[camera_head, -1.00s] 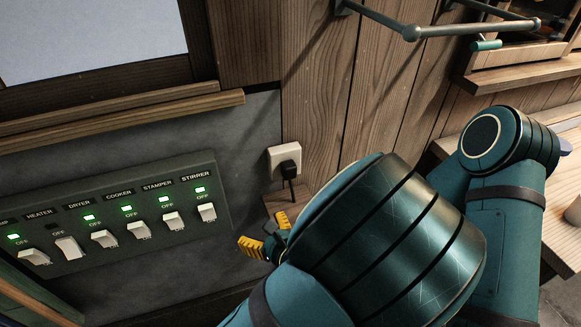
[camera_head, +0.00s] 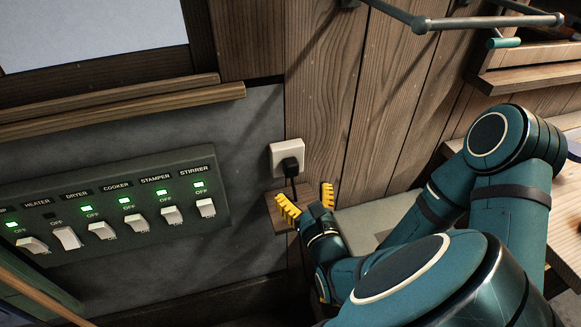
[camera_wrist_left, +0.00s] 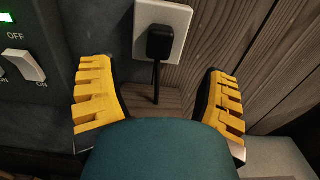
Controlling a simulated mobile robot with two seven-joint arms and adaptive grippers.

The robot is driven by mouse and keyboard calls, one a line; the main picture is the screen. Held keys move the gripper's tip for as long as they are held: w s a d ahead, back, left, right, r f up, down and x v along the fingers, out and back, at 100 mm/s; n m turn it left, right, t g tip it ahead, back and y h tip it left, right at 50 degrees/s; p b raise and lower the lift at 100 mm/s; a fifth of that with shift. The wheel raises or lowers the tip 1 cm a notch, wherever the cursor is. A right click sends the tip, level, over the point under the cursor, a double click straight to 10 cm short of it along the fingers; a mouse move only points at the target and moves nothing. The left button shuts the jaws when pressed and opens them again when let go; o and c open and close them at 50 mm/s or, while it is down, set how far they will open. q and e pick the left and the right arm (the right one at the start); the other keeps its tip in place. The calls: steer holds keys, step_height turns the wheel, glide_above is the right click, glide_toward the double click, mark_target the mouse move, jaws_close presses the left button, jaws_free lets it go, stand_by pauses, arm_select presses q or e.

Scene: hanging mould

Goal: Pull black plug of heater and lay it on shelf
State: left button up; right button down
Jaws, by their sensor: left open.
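In the left wrist view the plug (camera_wrist_left: 160,42) is in the upper middle, ahead of the fingers. A small wooden shelf (camera_head: 277,213) is on the wall below the socket; it also shows in the left wrist view (camera_wrist_left: 172,101). My left gripper (camera_head: 307,200) is open and empty just below the plug, its yellow fingers spread to either side of the cord's line and apart from the plug. My right gripper is not identifiable in view.
A green switch panel (camera_head: 108,215) with several white rocker switches is to the left; the heater light is dark, the others green. A metal rail (camera_head: 490,22) juts from the wooden wall at upper right. A bench (camera_head: 563,215) stands at the right.

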mark_target(293, 172)
arm_select(q)
steer(key=b+x, duration=0.1)
steer(key=x, duration=0.5)
steer(key=shift+w+a, duration=0.1)
steer(key=shift+w, duration=0.15)
steer(key=shift+x, duration=1)
steer(key=shift+p, duration=0.4)
steer(key=shift+c, duration=0.2)
jaws_close()
steer(key=shift+s, duration=0.2)
steer(key=shift+p+v, duration=0.7)
steer(key=shift+v, duration=2.2)
steer(key=shift+w, duration=0.1)
